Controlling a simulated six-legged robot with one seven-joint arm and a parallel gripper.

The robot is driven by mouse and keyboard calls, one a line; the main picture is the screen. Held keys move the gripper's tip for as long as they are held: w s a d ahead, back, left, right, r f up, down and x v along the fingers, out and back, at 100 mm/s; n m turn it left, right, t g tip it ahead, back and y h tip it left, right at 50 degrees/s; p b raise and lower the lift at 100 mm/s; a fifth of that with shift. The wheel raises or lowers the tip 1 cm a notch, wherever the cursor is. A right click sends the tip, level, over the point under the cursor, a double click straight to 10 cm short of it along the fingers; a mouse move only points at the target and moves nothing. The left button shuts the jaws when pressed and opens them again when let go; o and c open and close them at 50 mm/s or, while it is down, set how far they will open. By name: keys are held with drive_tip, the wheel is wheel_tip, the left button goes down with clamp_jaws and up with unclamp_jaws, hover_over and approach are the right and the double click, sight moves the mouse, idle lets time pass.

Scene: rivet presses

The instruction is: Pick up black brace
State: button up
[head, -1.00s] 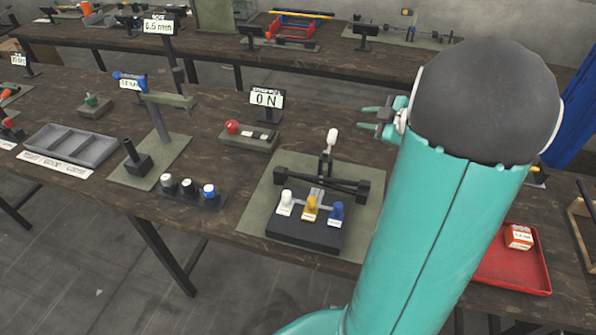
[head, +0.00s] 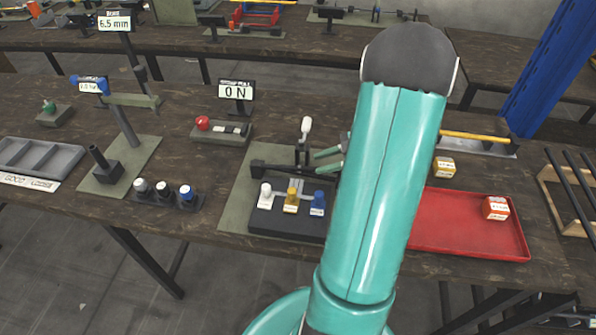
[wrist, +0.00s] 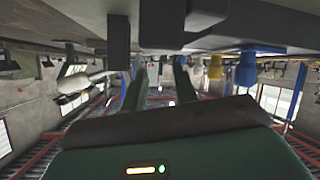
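A black bar with block-like ends, which looks like the black brace (head: 275,168), lies across a fixture on a green mat in the head view. A white-knobbed lever (head: 304,139) stands at it. My arm hides the brace's right end. My gripper (head: 318,162) is just right of the lever, its green fingers apart and pointing left. In the wrist view my gripper (wrist: 160,76) shows two separated fingers with nothing clearly between them. Dark blocks (wrist: 165,27) fill the top of that view, close to the fingers; I cannot tell which part they are.
White, yellow (head: 291,202) and blue (head: 317,204) knobs stand in front of the bar. A red tray (head: 470,245) holding a small box lies to the right. An ON sign (head: 235,92) and a red-knobbed box (head: 222,131) stand behind left.

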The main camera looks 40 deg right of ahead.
sight(302, 167)
drive_tip(key=x, duration=0.6)
drive_tip(key=shift+w+d, duration=0.1)
drive_tip(key=shift+w, duration=0.15)
clamp_jaws()
